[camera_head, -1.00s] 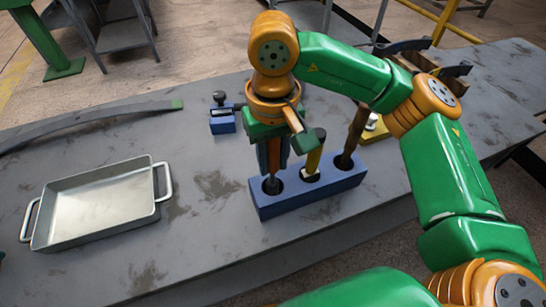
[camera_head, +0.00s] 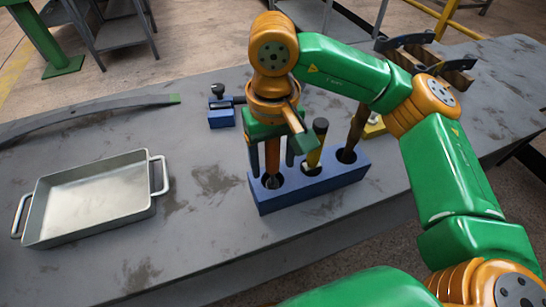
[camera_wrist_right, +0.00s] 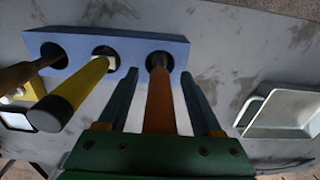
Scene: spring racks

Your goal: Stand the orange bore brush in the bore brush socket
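The orange bore brush (camera_head: 272,156) stands about upright in the left hole of the blue block (camera_head: 312,187), its dark lower end inside the hole. It also shows in the right wrist view (camera_wrist_right: 160,105), entering the hole at the end of the block (camera_wrist_right: 110,48). My right gripper (camera_head: 272,169) is open around the brush, one finger on each side. In the right wrist view, gaps show between the brush and both fingers of the gripper (camera_wrist_right: 160,74). How deep the brush sits is hidden. My left gripper is not in view.
A yellow-handled tool (camera_head: 314,157) and a brown-handled tool (camera_head: 356,128) stand in the block's other holes, close to my right gripper. A metal tray (camera_head: 92,203) lies to the left. A small blue fixture (camera_head: 222,116) stands behind. The table between tray and block is clear.

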